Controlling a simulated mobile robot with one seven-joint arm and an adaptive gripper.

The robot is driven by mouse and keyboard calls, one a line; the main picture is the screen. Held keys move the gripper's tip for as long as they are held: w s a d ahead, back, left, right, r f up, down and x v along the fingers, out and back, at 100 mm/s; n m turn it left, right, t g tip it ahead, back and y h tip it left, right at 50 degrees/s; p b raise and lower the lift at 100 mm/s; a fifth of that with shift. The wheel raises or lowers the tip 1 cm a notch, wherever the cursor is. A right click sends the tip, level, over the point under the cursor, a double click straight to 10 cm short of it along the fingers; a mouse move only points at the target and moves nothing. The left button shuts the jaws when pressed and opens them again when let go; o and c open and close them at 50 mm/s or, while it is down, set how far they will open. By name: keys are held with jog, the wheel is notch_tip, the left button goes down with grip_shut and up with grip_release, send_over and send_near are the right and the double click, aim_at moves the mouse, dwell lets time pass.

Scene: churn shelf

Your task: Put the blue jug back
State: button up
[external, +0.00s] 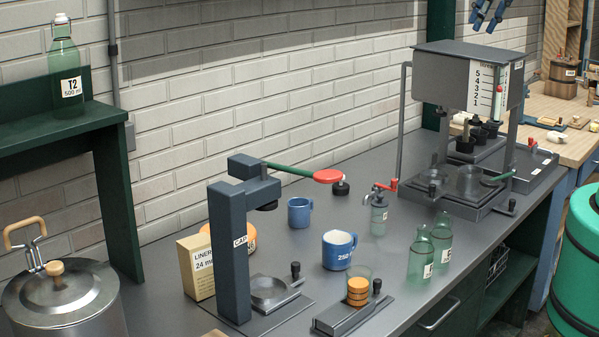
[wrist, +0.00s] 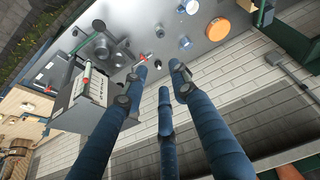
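Two blue vessels stand upright on the grey counter (external: 215,315). The larger one, marked 250 (external: 339,252), is near the middle of the counter, with its handle to the right. A smaller plain one (external: 299,213) stands behind it, closer to the wall. I cannot tell which is the jug. In the wrist view the larger (wrist: 188,7) is at the top edge and the smaller (wrist: 185,42) below it. My gripper (external: 487,18) is high at the top right of the external view, far from both. Its blue fingers (wrist: 160,75) are spread and hold nothing.
A dark capping press (external: 228,260) with a red-tipped lever stands left of the vessels. Green bottles (external: 420,255), a small tap bottle (external: 379,215) and a tall filling machine (external: 468,75) stand to the right. A green shelf (external: 60,135) at left holds a bottle (external: 66,75).

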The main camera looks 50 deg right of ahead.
jog(key=s+f+m, duration=0.1)
jog(key=s+m, duration=0.1)
jog(key=s, duration=0.7)
jog(key=shift+s+d+f+t, duration=0.2)
jog(key=shift+s+f+t, duration=0.15)
jog(key=shift+t, duration=0.05)
jog(key=shift+f, duration=0.1)
notch_tip(320, 180, down, 16)
jog(key=b, duration=1.6)
